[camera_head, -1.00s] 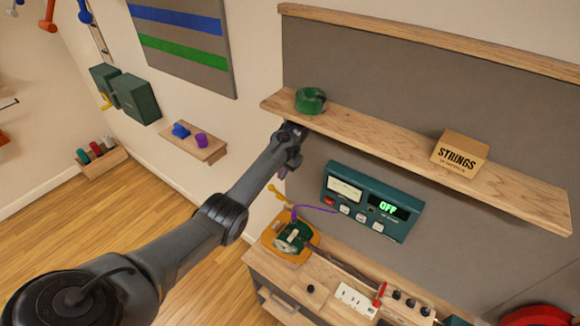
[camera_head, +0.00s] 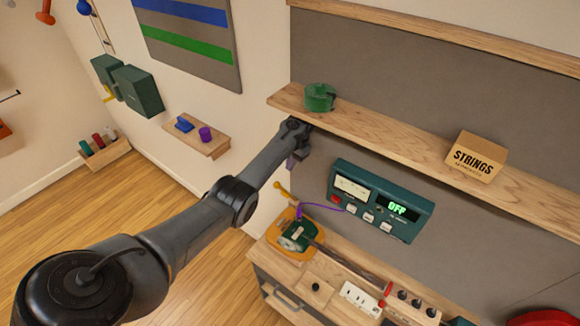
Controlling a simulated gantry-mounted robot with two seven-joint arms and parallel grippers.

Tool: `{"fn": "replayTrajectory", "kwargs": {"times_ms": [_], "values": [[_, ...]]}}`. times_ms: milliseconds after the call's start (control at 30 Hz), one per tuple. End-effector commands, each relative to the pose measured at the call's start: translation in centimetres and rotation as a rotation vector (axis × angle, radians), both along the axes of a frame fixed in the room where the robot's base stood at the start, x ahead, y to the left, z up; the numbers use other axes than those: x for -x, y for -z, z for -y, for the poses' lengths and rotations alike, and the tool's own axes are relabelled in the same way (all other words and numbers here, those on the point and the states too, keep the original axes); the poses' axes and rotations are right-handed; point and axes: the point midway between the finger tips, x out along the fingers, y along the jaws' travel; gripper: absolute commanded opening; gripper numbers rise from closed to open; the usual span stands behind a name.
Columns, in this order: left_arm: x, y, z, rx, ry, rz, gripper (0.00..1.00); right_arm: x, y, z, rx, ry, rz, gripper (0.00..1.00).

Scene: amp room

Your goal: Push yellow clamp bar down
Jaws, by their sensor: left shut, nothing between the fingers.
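A small yellow bar (camera_head: 283,190) stands tilted against the wall behind the workbench, above the left end of an orange fixture (camera_head: 280,244). The fixture holds a green board with a pale part, and a purple cable runs from it to the teal meter. My left gripper (camera_head: 291,163) is shut and empty. It points down beneath the left part of the long shelf and shows just above the yellow bar in the picture, apart from it as far as I can tell. The fingertips are small and partly dark here. My right gripper is not in view.
The long wooden shelf (camera_head: 400,148) lies close above my left gripper, with a green roll (camera_head: 319,97) and a strings box (camera_head: 475,157) on it. The teal meter (camera_head: 382,200) reads OFF. A soldering iron-like rod and a power strip (camera_head: 361,298) lie on the bench.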

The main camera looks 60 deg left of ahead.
Motion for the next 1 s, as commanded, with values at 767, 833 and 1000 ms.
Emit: {"fn": "replayTrajectory", "kwargs": {"times_ms": [767,833,1000], "values": [[1.7,8.7,-0.8,0.000,0.000,0.001,0.00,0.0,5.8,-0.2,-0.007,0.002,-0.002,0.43],[1.7,8.6,-0.8,0.000,0.000,0.001,0.00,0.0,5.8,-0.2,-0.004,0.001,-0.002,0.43],[1.7,8.6,-0.8,0.000,0.000,0.001,0.00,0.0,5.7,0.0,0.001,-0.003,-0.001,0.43]]}}
